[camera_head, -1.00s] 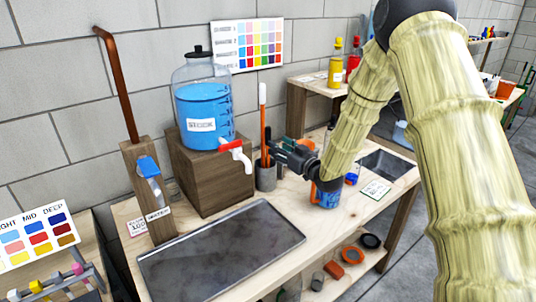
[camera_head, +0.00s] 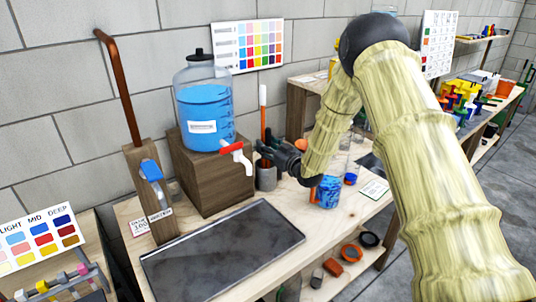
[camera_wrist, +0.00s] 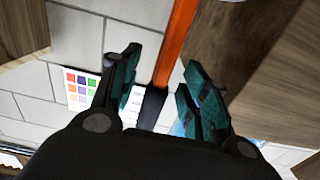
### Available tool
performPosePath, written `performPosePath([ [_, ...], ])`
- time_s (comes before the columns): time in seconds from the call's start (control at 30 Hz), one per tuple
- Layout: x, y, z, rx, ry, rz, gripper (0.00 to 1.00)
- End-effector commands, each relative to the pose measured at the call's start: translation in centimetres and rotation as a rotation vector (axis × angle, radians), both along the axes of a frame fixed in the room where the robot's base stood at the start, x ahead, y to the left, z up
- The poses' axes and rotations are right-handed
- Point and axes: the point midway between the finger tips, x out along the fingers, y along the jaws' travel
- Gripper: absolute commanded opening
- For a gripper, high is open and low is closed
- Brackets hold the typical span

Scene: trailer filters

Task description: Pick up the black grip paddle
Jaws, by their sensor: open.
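A paddle with an orange shaft and a black grip (camera_wrist: 152,106) shows in the wrist view. Its black end lies between my two teal-padded fingers, with gaps at the sides. In the head view, a grey cup (camera_head: 266,179) on the bench holds orange-shafted paddles, one with a white top (camera_head: 262,95). My gripper (camera_head: 264,149) is at the paddles just above the cup, coming from the right. It is open and also fills the lower wrist view (camera_wrist: 160,90). My fingers partly hide the paddles in the head view, so contact there cannot be told.
A wooden block (camera_head: 212,178) with a blue-filled jug (camera_head: 206,115) and a red-handled tap (camera_head: 237,153) stands left of the cup. A blue-filled jar (camera_head: 328,193) stands right, below my arm. A dark tray (camera_head: 220,250) lies in front. The wall is close behind.

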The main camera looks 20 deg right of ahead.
Motion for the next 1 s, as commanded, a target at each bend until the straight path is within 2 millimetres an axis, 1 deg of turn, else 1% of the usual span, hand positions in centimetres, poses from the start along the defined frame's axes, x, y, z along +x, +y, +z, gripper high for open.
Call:
performPosePath([
  [0.23, 0.18, 0.06, -0.06, 0.001, 0.001, 0.000, 0.45],
  [0.27, 0.17, 0.06, -0.05, 0.001, 0.000, 0.000, 0.44],
  [0.3, 0.17, 0.06, -0.05, 0.001, 0.000, 0.000, 0.36],
  [0.37, 0.17, 0.06, -0.05, 0.001, 0.000, 0.000, 0.25],
  [0.5, 0.16, 0.06, -0.05, 0.001, 0.000, 0.000, 0.00],
  [1.0, 0.15, -0.10, 0.17, 0.000, 0.000, 0.000, 0.00],
])
